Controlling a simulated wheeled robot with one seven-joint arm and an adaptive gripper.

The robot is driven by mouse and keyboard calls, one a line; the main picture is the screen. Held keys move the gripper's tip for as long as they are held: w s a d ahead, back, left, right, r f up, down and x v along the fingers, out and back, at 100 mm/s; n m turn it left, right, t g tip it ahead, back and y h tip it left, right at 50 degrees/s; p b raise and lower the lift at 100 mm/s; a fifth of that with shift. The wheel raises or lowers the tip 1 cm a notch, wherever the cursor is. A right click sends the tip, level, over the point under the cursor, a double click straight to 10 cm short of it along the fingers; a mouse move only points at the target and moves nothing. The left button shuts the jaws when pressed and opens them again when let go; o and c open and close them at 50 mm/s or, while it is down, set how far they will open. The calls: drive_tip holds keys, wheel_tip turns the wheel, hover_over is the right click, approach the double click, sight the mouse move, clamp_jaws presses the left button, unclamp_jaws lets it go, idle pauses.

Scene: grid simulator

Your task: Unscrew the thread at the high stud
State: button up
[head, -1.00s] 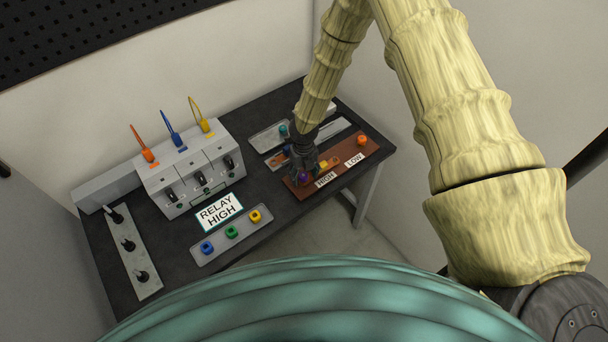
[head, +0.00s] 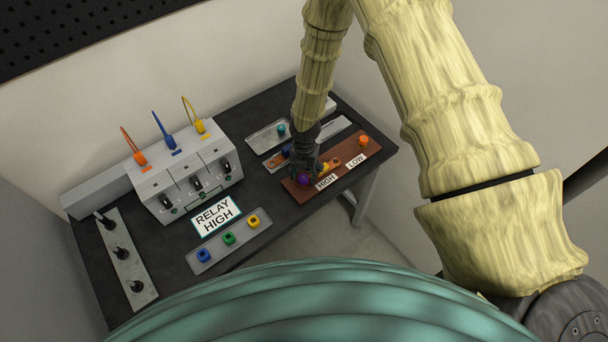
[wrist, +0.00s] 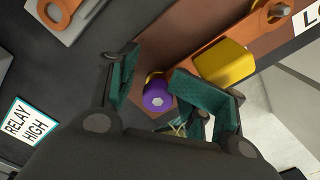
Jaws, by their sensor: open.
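A brown board (head: 347,150) on the bench carries a HIGH label (head: 326,181) and a LOW label (head: 356,160). A purple knob with a grey hexagonal tip, seen in the wrist view (wrist: 158,96), sits at the HIGH end; it also shows in the head view (head: 303,181). My gripper (head: 304,172) is pointed down over that end. In the wrist view my gripper (wrist: 155,88) is open, with teal finger pads on either side of the purple knob. The right pad is close to it; I cannot tell whether they touch. The stud under the knob is hidden.
A yellow block (wrist: 222,65) on an orange link (wrist: 255,28) lies close beside my right finger. An orange knob (head: 364,140) stands at the LOW end. A RELAY HIGH card (head: 216,216), a tray of coloured pieces (head: 206,268) and a switch box (head: 190,178) stand left.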

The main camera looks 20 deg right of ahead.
sight(304, 180)
drive_tip(key=shift+s+d+f+m, duration=0.1)
drive_tip(key=shift+s+d+m, duration=0.1)
drive_tip(key=shift+s+m, duration=0.35)
drive_tip(key=shift+s+d+f+m, duration=0.1)
drive_tip(key=shift+s+d+m, duration=0.1)
drive_tip(key=shift+s+m, duration=0.35)
drive_tip(key=shift+s+r, duration=0.25)
drive_tip(key=shift+s+a+r+m, duration=0.2)
drive_tip(key=shift+s+r+m, duration=0.1)
drive_tip(key=shift+s+r, duration=0.4)
drive_tip(key=shift+w+a+f+m+b, duration=0.25)
drive_tip(key=shift+w+f+m+b, duration=0.2)
drive_tip(key=shift+w+f+m, duration=0.6)
drive_tip(key=shift+a+r+m, duration=0.1)
drive_tip(key=shift+m, duration=0.55)
drive_tip(key=m, duration=0.1)
drive_tip(key=s+m, duration=0.1)
drive_tip(key=shift+a+r+m+b, duration=0.3)
drive_tip(key=shift+a+r, duration=0.05)
drive_tip(key=shift+r, duration=0.05)
drive_tip(key=shift+w+d+f, duration=0.1)
drive_tip(key=shift+w+f, duration=0.15)
drive_tip(key=shift+w, duration=0.05)
drive_tip(key=shift+s+r, duration=0.2)
drive_tip(key=shift+r, duration=0.35)
drive_tip(key=shift+w+r+p, duration=0.1)
drive_tip(key=shift+r+p, duration=0.25)
drive_tip(key=shift+p, duration=0.15)
drive_tip(key=shift+r+p, duration=0.7)
drive_tip(key=shift+r, duration=0.55)
